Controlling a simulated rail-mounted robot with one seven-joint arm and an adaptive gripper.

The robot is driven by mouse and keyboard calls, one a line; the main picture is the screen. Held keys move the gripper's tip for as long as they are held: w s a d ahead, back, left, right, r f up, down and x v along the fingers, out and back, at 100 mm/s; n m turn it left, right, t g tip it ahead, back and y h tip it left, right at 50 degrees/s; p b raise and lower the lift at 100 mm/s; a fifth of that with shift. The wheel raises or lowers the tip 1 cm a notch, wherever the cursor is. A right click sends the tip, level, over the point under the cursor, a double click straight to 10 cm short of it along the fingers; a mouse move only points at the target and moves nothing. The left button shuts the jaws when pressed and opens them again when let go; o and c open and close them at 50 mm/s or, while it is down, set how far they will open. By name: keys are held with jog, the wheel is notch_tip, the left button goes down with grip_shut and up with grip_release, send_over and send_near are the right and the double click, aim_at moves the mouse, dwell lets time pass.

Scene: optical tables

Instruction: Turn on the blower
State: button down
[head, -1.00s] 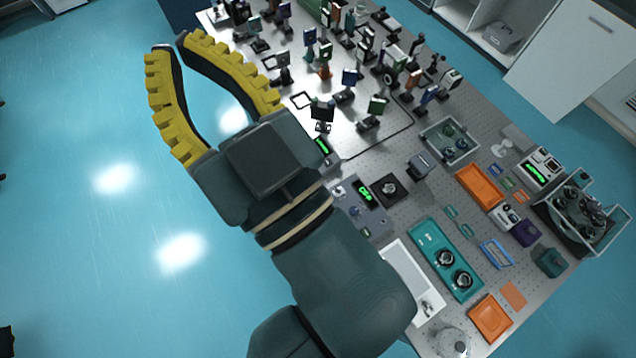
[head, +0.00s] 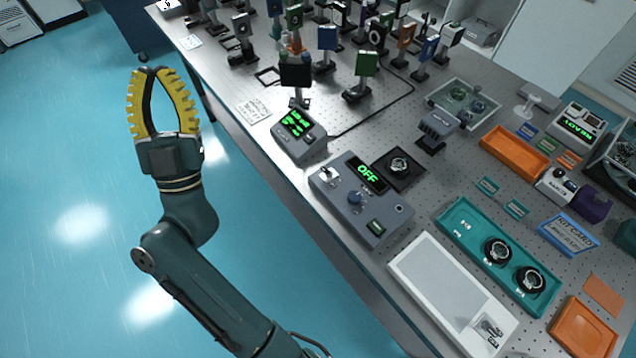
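No label readable here names a blower, so I cannot tell whether this box is the blower's control. My gripper (head: 151,71), with yellow ribbed fingers, is over the blue floor left of the table, well apart from the box. Its fingertips come together with nothing between them, while the finger bases stay apart.
A smaller grey box with a green screen (head: 299,134) stands just behind the control box. A white tray (head: 407,262) and a teal tray (head: 451,211) lie in front and right. Several optics on posts (head: 327,46) crowd the table's back. The floor at left is clear.

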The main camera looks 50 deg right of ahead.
jog(key=s+d+f+m+g+h+b, duration=0.1)
jog(key=d+f+m+g+h+b, duration=0.2)
jog(key=f+g, duration=0.5)
jog(key=s+d+f+m+g+b, duration=0.1)
jog(key=f+m+g+b, duration=0.3)
jog(key=f, duration=0.7)
jog(key=s+d+f+m+g+h+b, duration=0.15)
jog(key=f+g+b, duration=0.35)
jog(key=f, duration=0.5)
jog(key=g+b, duration=0.4)
jog(key=g, duration=0.4)
send_near(318, 186)
jog(key=a+r, duration=0.2)
jog(key=a, duration=0.2)
jog(key=shift+w+r+m+y, duration=0.25)
jog(key=shift+r+y, duration=0.1)
jog(key=shift+y, duration=0.1)
jog(key=shift+d, duration=0.1)
jog(key=x, duration=1.4)
jog(key=shift+w+d+f+b, duration=0.1)
jog(key=shift+b, duration=0.3)
